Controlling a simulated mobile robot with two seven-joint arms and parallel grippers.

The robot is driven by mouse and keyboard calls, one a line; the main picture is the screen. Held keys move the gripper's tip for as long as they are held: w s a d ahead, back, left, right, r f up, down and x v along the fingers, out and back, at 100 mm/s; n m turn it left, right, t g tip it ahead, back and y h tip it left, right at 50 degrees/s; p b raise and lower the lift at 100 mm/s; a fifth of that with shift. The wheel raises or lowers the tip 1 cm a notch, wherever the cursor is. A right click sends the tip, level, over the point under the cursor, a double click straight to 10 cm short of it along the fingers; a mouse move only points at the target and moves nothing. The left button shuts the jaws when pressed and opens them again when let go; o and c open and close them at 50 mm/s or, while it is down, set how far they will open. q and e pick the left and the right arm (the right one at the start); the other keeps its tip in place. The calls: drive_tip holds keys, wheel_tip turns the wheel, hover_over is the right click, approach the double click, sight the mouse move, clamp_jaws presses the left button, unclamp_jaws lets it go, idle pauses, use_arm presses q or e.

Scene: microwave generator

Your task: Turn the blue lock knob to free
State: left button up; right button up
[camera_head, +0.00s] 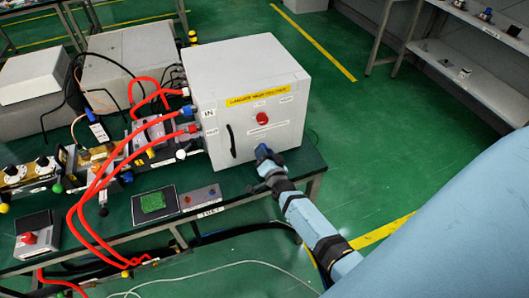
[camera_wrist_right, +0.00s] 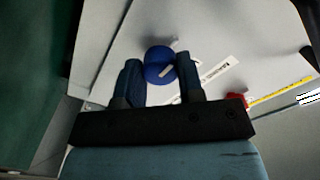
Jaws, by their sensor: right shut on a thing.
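The blue lock knob (camera_wrist_right: 158,68) is on the front face of the white cabinet (camera_head: 246,72), in its lower right part. In the right wrist view it sits between the two fingers, and a pale mark shows across it. My right gripper (camera_head: 265,158) reaches up to the cabinet front from the lower right and is shut on the knob; it also shows in the right wrist view (camera_wrist_right: 160,82). In the head view the fingers largely hide the knob. My left gripper is not in view.
A red knob (camera_head: 262,119) sits above on the same face, with a black handle (camera_head: 231,142) to its left. Red hoses (camera_head: 104,172) run to the cabinet's left side. A small control box (camera_head: 201,197) stands near the table's front edge. The floor to the right is clear.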

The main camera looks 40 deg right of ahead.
idle(0.3)
drive_tip(key=o, duration=0.9)
drive_tip(key=shift+s, duration=0.1)
drive_tip(key=b+v, duration=0.1)
drive_tip(key=v, duration=1.2)
drive_tip(key=shift+s, duration=0.35)
drive_tip(key=s+a+n+g+y+p, duration=0.1)
drive_tip(key=s+a+n+g+y, duration=0.1)
drive_tip(key=s+a+n, duration=0.2)
drive_tip(key=s+a+n+g+y+p, duration=0.1)
drive_tip(key=s+a+n+g+y, duration=0.1)
drive_tip(key=s+a+n+y, duration=0.1)
drive_tip(key=s+a+n+g+y+p, duration=0.1)
drive_tip(key=s+a+n+g+y, duration=0.1)
drive_tip(key=s+a+n, duration=0.4)
drive_tip(key=shift+a+r+n+y, duration=0.3)
drive_tip(key=shift+r+n, duration=0.1)
drive_tip(key=shift+n, duration=0.4)
